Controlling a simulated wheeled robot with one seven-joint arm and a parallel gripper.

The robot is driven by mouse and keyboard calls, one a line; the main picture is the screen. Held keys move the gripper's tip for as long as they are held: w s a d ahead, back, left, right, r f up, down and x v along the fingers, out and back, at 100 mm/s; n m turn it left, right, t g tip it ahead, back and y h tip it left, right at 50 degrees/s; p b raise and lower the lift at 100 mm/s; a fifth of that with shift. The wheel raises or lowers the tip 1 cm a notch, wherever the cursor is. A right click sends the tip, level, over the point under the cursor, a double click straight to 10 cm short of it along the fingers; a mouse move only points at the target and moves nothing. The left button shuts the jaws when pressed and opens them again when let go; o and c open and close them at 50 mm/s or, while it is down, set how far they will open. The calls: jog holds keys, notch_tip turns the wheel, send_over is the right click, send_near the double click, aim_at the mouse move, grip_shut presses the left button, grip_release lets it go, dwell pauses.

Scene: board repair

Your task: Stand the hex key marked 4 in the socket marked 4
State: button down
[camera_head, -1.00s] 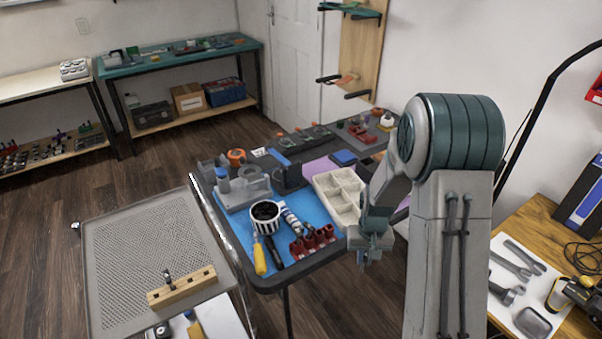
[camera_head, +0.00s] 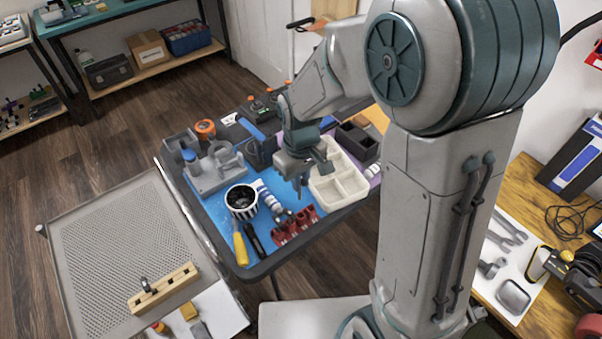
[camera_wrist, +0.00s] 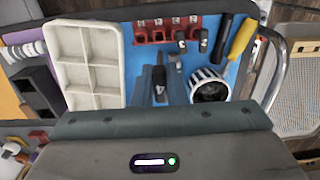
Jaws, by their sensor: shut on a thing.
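The red socket rack (camera_wrist: 165,30) lies at the top of the wrist view, with small marks on its sockets. Two dark keys (camera_wrist: 203,40) stand at its right part. In the head view the rack (camera_head: 290,230) is near the table's front edge. My gripper (camera_wrist: 162,72) is shut on the hex key marked 4 (camera_wrist: 160,90), whose dark body and white 4 show between the fingers. In the head view my gripper (camera_head: 298,184) is above the blue mat, behind the rack and apart from it. The key's lower end is hard to make out.
A cream divided tray (camera_wrist: 68,58) stands beside the gripper. A striped cup (camera_head: 241,212), a yellow-handled tool (camera_head: 240,248) and a dark tool (camera_head: 254,240) are close to the rack. A grey fixture (camera_head: 208,175) is at the back left. A perforated cart (camera_head: 110,240) stands left.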

jog(key=shift+f+b, duration=2.45)
jog(key=shift+f, duration=1.1)
jog(key=shift+d+f, duration=0.1)
jog(key=shift+f, duration=0.15)
jog(key=shift+f+b, duration=0.55)
jog(key=shift+b, duration=0.15)
jog(key=shift+f, duration=0.2)
jog(key=shift+f+b, duration=0.7)
jog(key=shift+b, duration=0.05)
jog(key=shift+f+b, duration=0.3)
jog(key=shift+f, duration=0.05)
jog(key=c, duration=1.3)
grip_release()
jog(key=shift+o, duration=0.5)
